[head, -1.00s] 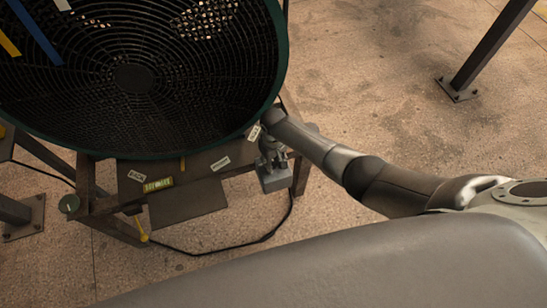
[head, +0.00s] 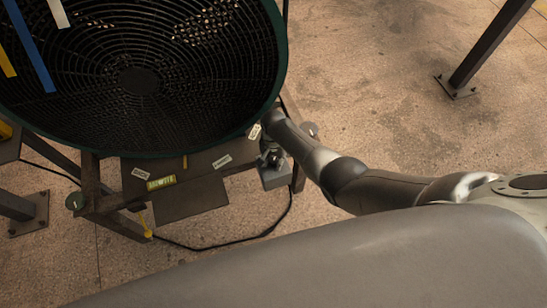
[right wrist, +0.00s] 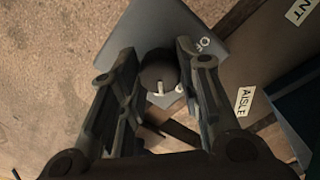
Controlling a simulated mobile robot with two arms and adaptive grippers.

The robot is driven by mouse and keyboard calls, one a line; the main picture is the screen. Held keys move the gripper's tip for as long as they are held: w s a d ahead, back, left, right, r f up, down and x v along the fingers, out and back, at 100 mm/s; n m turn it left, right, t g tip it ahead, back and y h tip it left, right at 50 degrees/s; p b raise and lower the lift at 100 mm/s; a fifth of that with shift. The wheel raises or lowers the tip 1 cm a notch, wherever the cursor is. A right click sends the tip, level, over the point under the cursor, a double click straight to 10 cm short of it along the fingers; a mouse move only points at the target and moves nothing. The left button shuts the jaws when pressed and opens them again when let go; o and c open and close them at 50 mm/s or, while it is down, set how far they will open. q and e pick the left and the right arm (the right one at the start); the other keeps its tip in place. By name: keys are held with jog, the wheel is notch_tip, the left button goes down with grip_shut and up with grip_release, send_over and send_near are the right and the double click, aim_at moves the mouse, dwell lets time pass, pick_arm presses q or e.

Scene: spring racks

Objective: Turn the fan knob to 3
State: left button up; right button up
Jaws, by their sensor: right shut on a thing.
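The large fan (head: 137,82) with a dark round grille and green rim fills the upper left of the head view. A grey control box (head: 275,178) sits below its right edge; it also shows in the right wrist view (right wrist: 180,22). The dark round fan knob (right wrist: 157,70) is on the box, with a white pointer mark on its lower edge. My right gripper (right wrist: 160,68) has its fingers on both sides of the knob and is shut on it. The box's printed marks are mostly hidden, so the setting cannot be read. My left gripper is out of view.
A brown metal stand (head: 93,185) carries the fan, with small labels and a yellow-green sign (head: 161,183) on it. A black cable (head: 230,246) lies on the floor. A steel post (head: 490,45) stands at upper right. The floor between is clear.

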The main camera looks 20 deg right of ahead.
aim_at(274, 160)
jog(key=shift+w+m, duration=0.1)
jog(key=shift+m, duration=1.5)
jog(key=o, duration=1.1)
jog(key=shift+c, duration=0.2)
jog(key=shift+r, duration=0.2)
notch_tip(274, 160, up, 12)
jog(key=shift+f, duration=0.15)
